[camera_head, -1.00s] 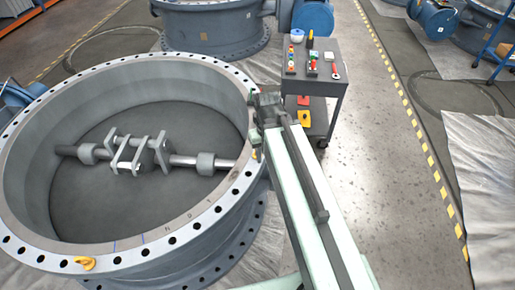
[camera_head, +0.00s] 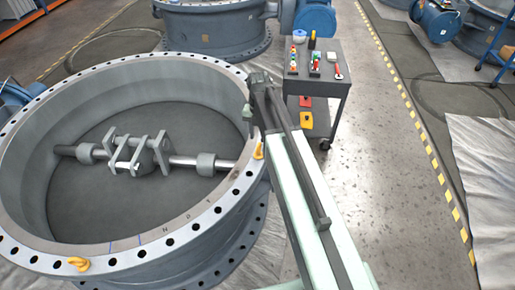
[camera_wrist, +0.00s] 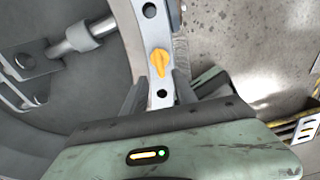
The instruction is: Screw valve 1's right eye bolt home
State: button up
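Valve 1 is the large grey flanged ring (camera_head: 205,212) at the left of the head view. Its right eye bolt (camera_head: 258,152) is yellow and stands on the right side of the rim. In the wrist view this eye bolt (camera_wrist: 158,62) shows its ring nearly edge-on, by a rim hole. My gripper (camera_head: 249,112) is just beyond the bolt in the head view. In the wrist view my gripper (camera_wrist: 160,80) is open, a finger on each side of the rim strip, with the bolt at or just past the fingertips. I cannot tell whether they touch; the bolt's thread is hidden.
Another yellow eye bolt (camera_head: 78,263) sits on the near rim. A shaft with brackets (camera_head: 140,155) crosses the valve's inside. A grey tool cart (camera_head: 318,85) with small items stands right of my arm. The floor (camera_head: 400,200) further right is clear.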

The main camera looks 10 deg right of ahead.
aim_at(258, 146)
notch_tip(258, 146, down, 8)
jog(key=b, duration=0.7)
jog(key=shift+b, duration=0.4)
jog(key=shift+r, duration=0.1)
grip_shut()
